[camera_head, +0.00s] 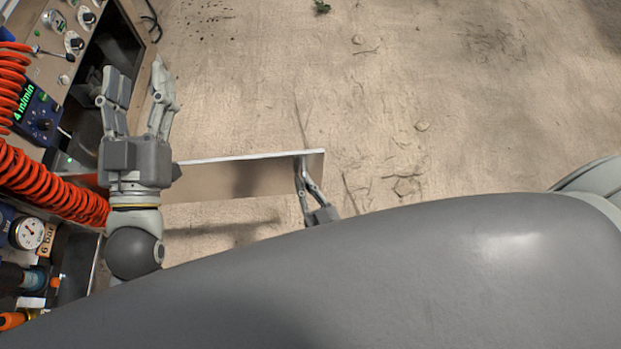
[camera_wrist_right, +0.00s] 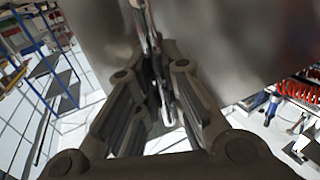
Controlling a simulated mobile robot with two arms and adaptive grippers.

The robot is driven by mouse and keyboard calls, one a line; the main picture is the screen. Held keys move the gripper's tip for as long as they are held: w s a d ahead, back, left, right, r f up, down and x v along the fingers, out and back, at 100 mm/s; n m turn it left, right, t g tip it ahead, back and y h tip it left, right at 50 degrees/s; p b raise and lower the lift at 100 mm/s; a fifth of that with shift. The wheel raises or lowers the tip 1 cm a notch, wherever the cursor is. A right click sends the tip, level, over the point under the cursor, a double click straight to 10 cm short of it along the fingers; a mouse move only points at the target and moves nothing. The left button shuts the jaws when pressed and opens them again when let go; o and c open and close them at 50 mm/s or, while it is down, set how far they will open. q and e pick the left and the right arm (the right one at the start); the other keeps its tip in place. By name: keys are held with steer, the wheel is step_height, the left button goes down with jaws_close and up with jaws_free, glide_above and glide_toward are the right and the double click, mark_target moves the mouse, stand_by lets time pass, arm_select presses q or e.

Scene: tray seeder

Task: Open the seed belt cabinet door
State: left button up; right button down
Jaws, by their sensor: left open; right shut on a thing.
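The seed belt cabinet door (camera_head: 235,179) is a flat metal panel. In the head view it stands swung out from the machine on the left, seen nearly edge-on. My right gripper (camera_head: 306,176) is shut on the door near its free, right end. In the right wrist view its fingers (camera_wrist_right: 158,75) close around the door's edge, and the door's grey face (camera_wrist_right: 230,40) fills the upper part. My left gripper (camera_head: 140,95) is open and empty, in front of the machine and left of the door. My large grey arm link hides the lower right of the head view.
The machine's control panel (camera_head: 60,60) with knobs and a display runs along the left. Coiled orange hoses (camera_head: 50,185) hang close to my left gripper. A pressure gauge (camera_head: 27,233) sits below them.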

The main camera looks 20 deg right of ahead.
mark_target(297, 157)
steer(key=shift+s, duration=0.35)
steer(key=c, duration=1.6)
jaws_free()
steer(key=shift+o, duration=0.4)
steer(key=shift+r, duration=0.1)
step_height(297, 157, up, 10)
steer(key=shift+f, duration=0.1)
